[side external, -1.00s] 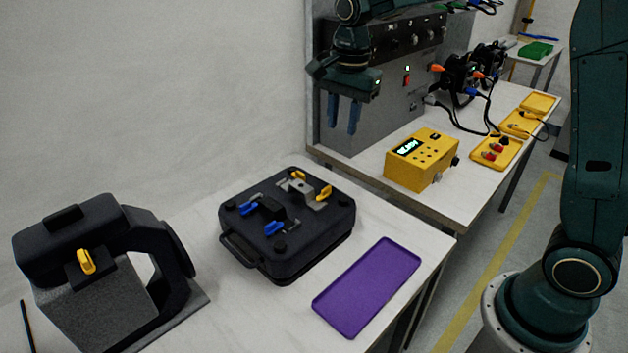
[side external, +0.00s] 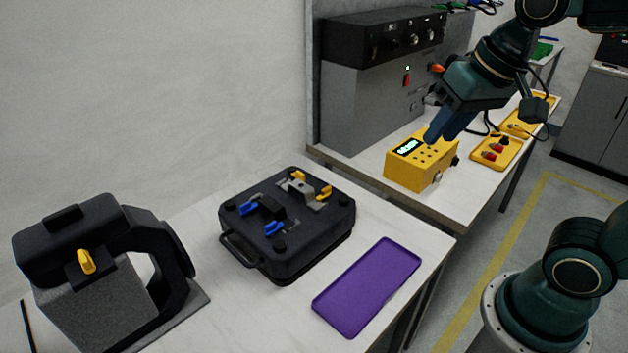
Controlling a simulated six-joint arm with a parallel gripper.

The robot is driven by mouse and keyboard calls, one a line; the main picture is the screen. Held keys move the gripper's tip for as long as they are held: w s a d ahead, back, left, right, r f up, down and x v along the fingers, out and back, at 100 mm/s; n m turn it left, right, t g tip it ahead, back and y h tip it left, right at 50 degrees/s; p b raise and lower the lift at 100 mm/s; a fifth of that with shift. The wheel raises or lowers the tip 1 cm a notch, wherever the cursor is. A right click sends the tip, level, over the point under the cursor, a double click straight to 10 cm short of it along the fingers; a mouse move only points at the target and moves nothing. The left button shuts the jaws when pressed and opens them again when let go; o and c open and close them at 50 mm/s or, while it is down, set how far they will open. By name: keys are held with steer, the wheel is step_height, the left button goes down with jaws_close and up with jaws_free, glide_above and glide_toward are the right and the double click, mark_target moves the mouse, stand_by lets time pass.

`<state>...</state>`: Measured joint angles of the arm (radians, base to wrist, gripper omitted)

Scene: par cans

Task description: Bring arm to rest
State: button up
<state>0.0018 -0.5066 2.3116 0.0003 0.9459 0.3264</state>
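My gripper (side external: 441,137) is in the side external view, up and right of centre. It tilts down to the left, and its blue fingers show in front of the top of the yellow READY box (side external: 420,178). The fingers are seen at an angle, apart, with nothing visible between them. I cannot tell how far above the box they are. My arm reaches in from the upper right.
A black case with blue and yellow clamps (side external: 290,245), a purple tray (side external: 335,318) and a black-grey fixture (side external: 90,300) stand on the near table. A grey panel unit (side external: 365,110) and yellow trays (side external: 497,152) are on the back bench. Open floor lies to the right.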

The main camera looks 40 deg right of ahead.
steer(key=shift+s+f+n+t, duration=0.2)
steer(key=shift+s+f+n, duration=0.15)
steer(key=shift+s+n, duration=0.45)
steer(key=shift+s+f+n+t, duration=0.2)
steer(key=shift+s+f+n, duration=0.2)
steer(key=shift+s, duration=0.65)
steer(key=shift+s+f+n+t, duration=0.2)
steer(key=shift+s+f+n, duration=0.1)
steer(key=shift+s+n, duration=0.55)
